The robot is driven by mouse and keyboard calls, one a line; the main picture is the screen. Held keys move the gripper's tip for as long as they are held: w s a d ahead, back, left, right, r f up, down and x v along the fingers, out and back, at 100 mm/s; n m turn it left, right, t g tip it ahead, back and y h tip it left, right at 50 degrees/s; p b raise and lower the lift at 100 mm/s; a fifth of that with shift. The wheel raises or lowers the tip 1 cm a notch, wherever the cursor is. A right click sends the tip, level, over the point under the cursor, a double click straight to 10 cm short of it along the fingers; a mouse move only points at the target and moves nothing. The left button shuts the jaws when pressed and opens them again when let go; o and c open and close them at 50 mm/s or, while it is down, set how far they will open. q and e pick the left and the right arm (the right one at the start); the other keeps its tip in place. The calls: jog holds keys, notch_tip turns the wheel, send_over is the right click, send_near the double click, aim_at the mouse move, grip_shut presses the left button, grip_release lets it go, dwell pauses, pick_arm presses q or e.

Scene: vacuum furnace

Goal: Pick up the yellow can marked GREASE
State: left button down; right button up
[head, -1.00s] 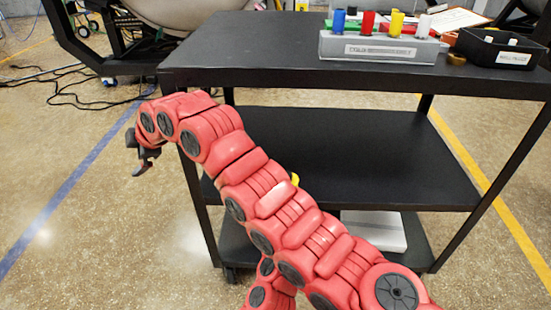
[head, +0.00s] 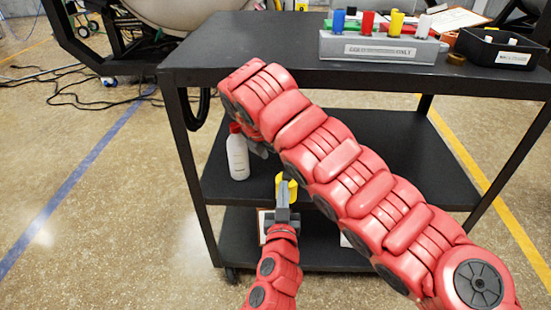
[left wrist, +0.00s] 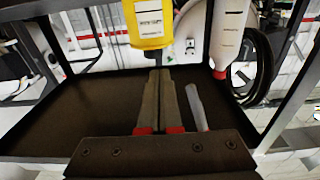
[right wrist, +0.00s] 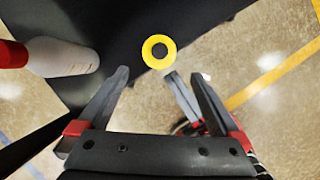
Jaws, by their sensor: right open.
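The yellow can (head: 293,187) stands on the cart's middle shelf, partly hidden by my left gripper (head: 284,188). In the left wrist view the can (left wrist: 149,22) shows a white label too small to read, just beyond my left fingertips (left wrist: 158,72). These fingers are together with nothing seen between them; I cannot tell if they touch the can. In the right wrist view the can's round top (right wrist: 147,51) is a yellow ring with a dark centre. My right gripper (right wrist: 160,73) is open, its fingertips short of the ring. In the head view my right arm mostly hides it.
A white bottle with a red cap (head: 238,157) stands left of the can, close to my right gripper. The cart's top shelf (head: 240,50) overhangs the middle shelf (head: 400,165). A grey block with coloured pieces (head: 350,47) and a black bin (head: 490,48) stand on top.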

aim_at(284, 176)
jog(key=x, duration=1.2)
grip_shut()
jog(key=shift+a, duration=0.1)
pick_arm(q)
jog(key=shift+r, duration=0.65)
jog(key=s, duration=1.2)
jog(key=shift+f, duration=0.35)
